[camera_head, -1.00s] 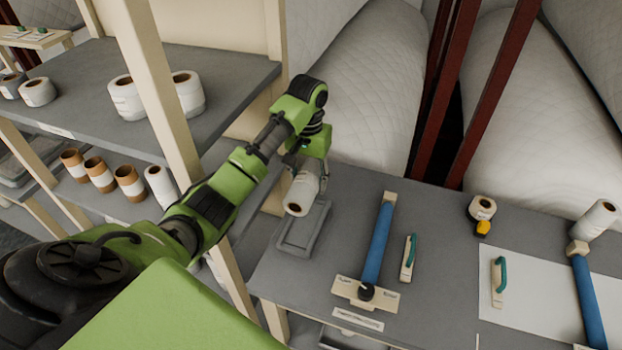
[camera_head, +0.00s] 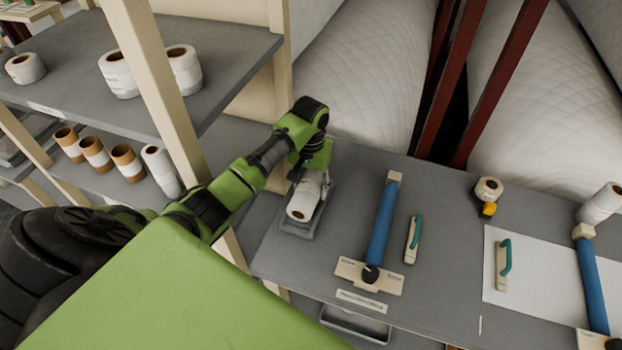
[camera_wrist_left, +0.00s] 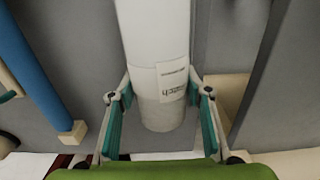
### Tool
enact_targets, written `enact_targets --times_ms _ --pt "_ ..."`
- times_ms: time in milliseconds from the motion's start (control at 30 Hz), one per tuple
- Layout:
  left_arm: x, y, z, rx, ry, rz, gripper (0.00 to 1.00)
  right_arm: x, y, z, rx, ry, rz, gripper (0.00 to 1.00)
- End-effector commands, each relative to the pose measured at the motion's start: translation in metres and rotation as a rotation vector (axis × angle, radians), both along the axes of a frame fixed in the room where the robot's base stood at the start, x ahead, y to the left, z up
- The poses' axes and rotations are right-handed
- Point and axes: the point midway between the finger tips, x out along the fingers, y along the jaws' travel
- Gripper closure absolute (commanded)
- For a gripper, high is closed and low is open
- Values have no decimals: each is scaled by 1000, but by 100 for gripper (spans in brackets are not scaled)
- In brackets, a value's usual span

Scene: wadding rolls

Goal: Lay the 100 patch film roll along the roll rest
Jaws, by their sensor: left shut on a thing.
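The white film roll (camera_head: 303,199) is held in my left gripper (camera_head: 312,178), with its open core end facing the near side of the table. In the left wrist view the roll (camera_wrist_left: 155,40) lies lengthwise between the two teal finger pads of the left gripper (camera_wrist_left: 160,108). A label on it is only partly readable, ending in "atch". The grey roll rest (camera_head: 294,231), a shallow tray, is on the table under the roll, largely covered by it. I cannot tell whether the roll touches the rest. My right gripper is not in view.
A small roll (camera_head: 488,190) and a white sheet (camera_head: 540,285) are farther right. A wooden shelf post (camera_head: 160,95) stands left of the arm.

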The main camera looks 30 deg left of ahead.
Motion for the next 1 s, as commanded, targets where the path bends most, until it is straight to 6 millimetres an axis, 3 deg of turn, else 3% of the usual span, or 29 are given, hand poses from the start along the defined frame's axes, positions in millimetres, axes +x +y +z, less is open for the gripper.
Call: enact_targets --times_ms 167,467,500,567,1000 --pt "0 1 -7 0 -1 0 87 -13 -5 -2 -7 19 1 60" --pt "0 1 -8 0 -1 0 87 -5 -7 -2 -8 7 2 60" --pt "0 1 -8 0 -1 0 49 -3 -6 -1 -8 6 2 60" --pt "0 1 -8 0 -1 0 35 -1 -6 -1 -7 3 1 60" --pt "-1 1 -9 0 1 0 35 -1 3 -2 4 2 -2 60"
